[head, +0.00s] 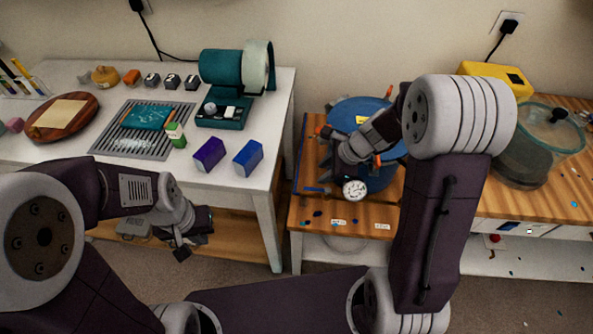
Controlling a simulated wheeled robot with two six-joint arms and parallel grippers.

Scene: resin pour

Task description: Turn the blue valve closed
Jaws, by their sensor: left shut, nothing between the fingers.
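A round blue pot (378,181) with orange-tipped clamps stands on the wooden bench at the centre right. A white-faced gauge (354,190) shows at its front. My right arm and gripper (345,150) are over the pot and cover much of it. The fingertips are not clear, so I cannot tell whether they are open or touch anything. I cannot pick out the blue valve for certain; it may be hidden behind my right wrist. My left gripper (187,243) is shut and empty, low in front of the white table, apart from the pot.
A clear chamber (528,150) with a black knob stands right of my right arm, with a yellow box (493,77) behind it. The white table (262,118) at left holds a teal machine (221,70), a slatted rack, small boxes and a round wooden board. A gap separates the table and bench.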

